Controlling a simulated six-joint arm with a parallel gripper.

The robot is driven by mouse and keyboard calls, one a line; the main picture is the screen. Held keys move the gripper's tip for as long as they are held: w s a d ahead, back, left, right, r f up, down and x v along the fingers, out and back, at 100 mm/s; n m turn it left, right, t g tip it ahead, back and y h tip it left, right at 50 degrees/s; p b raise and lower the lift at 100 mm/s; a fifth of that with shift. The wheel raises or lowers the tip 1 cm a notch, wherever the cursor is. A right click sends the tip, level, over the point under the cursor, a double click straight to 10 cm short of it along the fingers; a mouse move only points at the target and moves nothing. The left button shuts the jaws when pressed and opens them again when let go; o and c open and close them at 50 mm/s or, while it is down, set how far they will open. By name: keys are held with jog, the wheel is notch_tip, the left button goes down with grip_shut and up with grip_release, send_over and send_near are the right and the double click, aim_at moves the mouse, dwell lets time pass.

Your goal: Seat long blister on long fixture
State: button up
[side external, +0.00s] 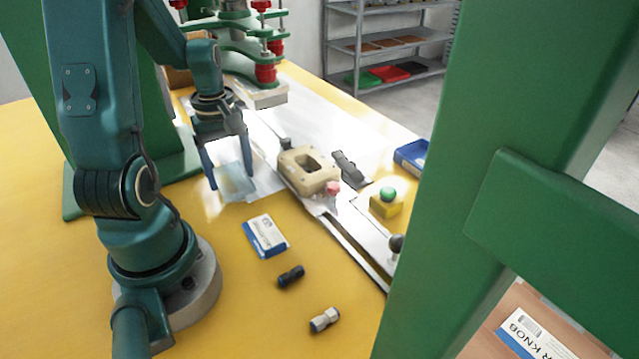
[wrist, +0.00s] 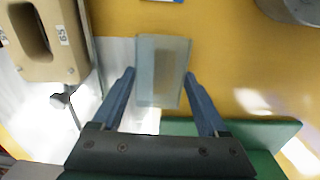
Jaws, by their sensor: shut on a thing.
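The clear, pale blister (side external: 236,182) is between the two blue fingers of my gripper (side external: 233,180). The wrist view shows the blister (wrist: 163,72) lengthwise between the fingertips of my gripper (wrist: 160,75), which is shut on its sides. I cannot tell whether it touches the surface below. The tan fixture block (side external: 322,181) with an elongated opening stands on the metal slide rail, to the right of my gripper. In the wrist view this fixture (wrist: 65,68) is at the upper left, apart from the blister, and its opening looks empty.
A green press with red knobs (side external: 266,73) stands behind the rail. A yellow box with a green button (side external: 385,207), a blue tray (side external: 410,156) and a black part (side external: 347,168) lie right. A blue-white card (side external: 265,236) and two fittings (side external: 291,276) (side external: 324,319) lie in front.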

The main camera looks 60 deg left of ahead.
jog(key=shift+r, duration=0.1)
jog(key=shift+r, duration=2.15)
jog(key=w+r+n, duration=0.1)
jog(key=w+a+r+n, duration=0.1)
jog(key=w, duration=0.1)
jog(key=shift+r, duration=0.25)
jog(key=w+d+f+m, duration=0.1)
jog(key=w+d, duration=0.4)
jog(key=w, duration=0.6)
jog(key=shift+d+f+m, duration=0.3)
jog(key=shift+d+f, duration=0.1)
jog(key=shift+f, duration=0.05)
